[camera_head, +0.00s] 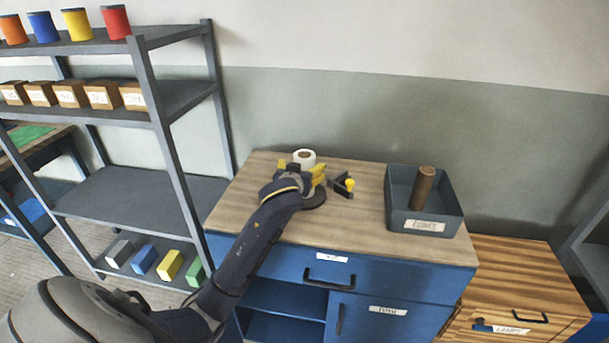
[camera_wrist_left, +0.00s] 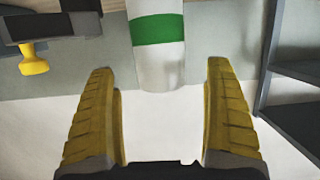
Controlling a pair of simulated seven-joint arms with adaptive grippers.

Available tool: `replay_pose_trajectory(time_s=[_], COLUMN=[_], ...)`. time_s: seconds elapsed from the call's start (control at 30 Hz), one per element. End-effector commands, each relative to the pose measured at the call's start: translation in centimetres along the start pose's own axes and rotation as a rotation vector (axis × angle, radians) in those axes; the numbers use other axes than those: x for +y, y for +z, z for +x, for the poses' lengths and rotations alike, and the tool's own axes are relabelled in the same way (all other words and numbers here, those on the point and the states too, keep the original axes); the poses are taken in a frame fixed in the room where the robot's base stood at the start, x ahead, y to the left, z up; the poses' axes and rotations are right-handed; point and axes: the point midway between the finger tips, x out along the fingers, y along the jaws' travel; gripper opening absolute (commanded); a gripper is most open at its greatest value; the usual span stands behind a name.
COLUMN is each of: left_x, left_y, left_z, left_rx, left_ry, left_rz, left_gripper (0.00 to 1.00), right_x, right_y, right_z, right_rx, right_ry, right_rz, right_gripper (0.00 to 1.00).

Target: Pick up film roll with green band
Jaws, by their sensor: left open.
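The film roll with green band (camera_wrist_left: 158,35) is a white cylinder with a green stripe in the left wrist view, where its upper part is cut off by the frame edge. In the head view its white top with a brown core (camera_head: 304,156) shows just beyond my left gripper (camera_head: 302,169), on the wooden worktop; its band is hidden there. My left gripper's yellow fingers (camera_wrist_left: 162,120) are open and wide apart. The roll lies in line with the gap between them, its end near the fingertips, with no visible contact. My right gripper is not in view.
A yellow-knobbed dark tool (camera_head: 343,185) stands right of the gripper; a dark round object (camera_head: 315,199) is partly hidden beneath it. A grey bin (camera_head: 440,210) holding a brown roll (camera_head: 423,188) is at right. The shelf rack (camera_head: 160,120) stands left. The worktop's front is mostly clear.

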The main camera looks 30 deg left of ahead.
Motion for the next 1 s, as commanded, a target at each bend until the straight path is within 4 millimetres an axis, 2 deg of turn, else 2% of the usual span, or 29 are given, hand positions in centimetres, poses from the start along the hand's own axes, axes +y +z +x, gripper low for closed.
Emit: replay_pose_trajectory(time_s=[0.17,0.6,0.93,1.0], left_x=[0.0,-0.1,-0.1,0.0], left_y=[0.0,0.3,0.3,0.3], left_z=[0.6,5.2,5.5,5.5], left_rx=[0.0,-0.001,-0.001,-0.001], left_ry=[0.0,-0.001,0.0,0.0], left_rz=[0.002,0.002,0.001,0.001], left_gripper=[0.86,0.86,0.86,0.79], right_x=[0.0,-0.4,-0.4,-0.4], right_y=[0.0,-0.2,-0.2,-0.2], right_z=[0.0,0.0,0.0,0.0], right_rx=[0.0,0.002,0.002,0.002], right_ry=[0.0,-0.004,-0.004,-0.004], right_rz=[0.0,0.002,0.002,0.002], right_gripper=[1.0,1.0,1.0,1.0])
